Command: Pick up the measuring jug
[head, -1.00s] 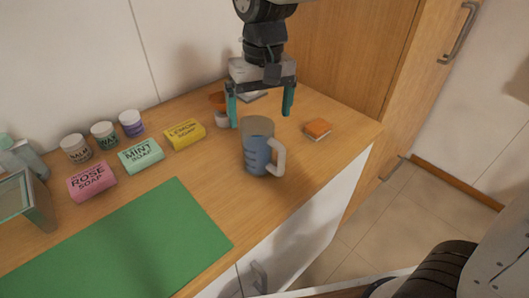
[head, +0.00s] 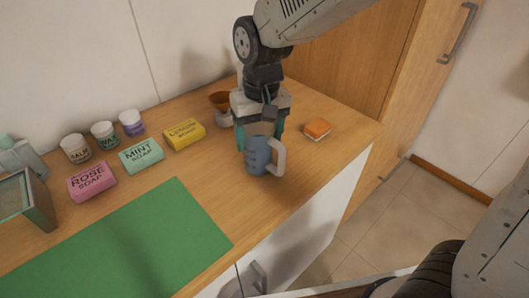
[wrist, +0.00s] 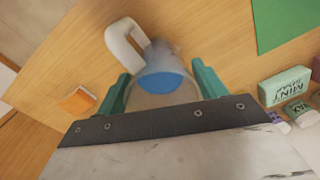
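The measuring jug (head: 258,158) is a translucent grey-blue jug with blue marks and a pale handle on its right side. It stands upright on the wooden counter top. My gripper (head: 260,136) is lowered over it, with one teal finger on each side of the upper body. In the wrist view the jug (wrist: 166,82) lies between the fingers of my gripper (wrist: 161,72), which appear to press on its walls. The blue inside and the handle show there. My gripper hides part of the rim in the head view.
An orange sponge (head: 317,128) lies to the jug's right, near the counter edge. A green mat (head: 125,245) covers the front left. A wooden cabinet stands behind right.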

